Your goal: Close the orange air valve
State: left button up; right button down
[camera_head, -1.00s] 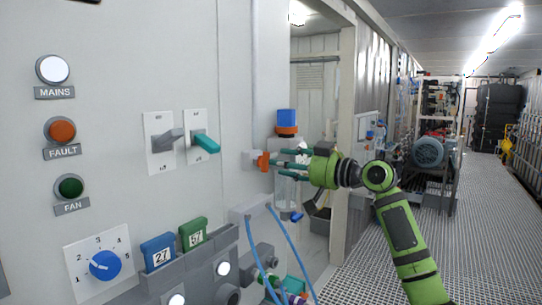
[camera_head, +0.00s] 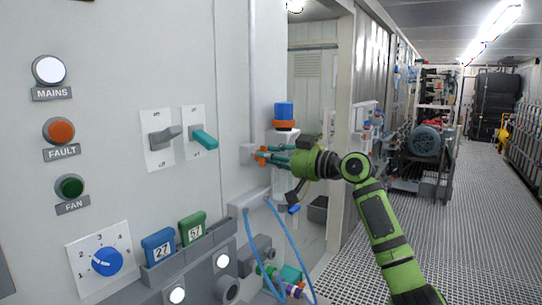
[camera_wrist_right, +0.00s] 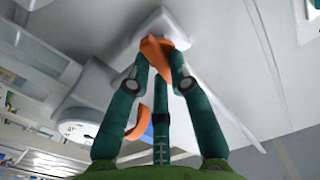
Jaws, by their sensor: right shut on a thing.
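The orange air valve (camera_head: 261,155) sits on a white fitting on the wall panel, below a thin vertical pipe. My right gripper (camera_head: 268,155) is at the valve, with its teal fingers shut on the orange handle. In the right wrist view the orange handle (camera_wrist_right: 156,52) stands between the tips of the fingers (camera_wrist_right: 157,78), in front of its white mount. The fingers hide part of the handle. My left gripper is not in view.
A clear vessel with a blue and orange cap (camera_head: 284,116) stands just behind my right gripper. Blue hoses (camera_head: 283,240) hang below. Switches (camera_head: 203,138) and a blue dial (camera_head: 107,262) are on the panel at left.

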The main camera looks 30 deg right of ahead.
jog(key=shift+m, duration=0.3)
jog(key=shift+f+m+p, duration=0.2)
jog(key=shift+m+p, duration=1.45)
jog(key=shift+m, duration=2.15)
jog(key=shift+f+m+p, duration=0.15)
jog(key=shift+m+p, duration=1.5)
jog(key=shift+m, duration=2.15)
jog(key=c, duration=1.1)
grip_release()
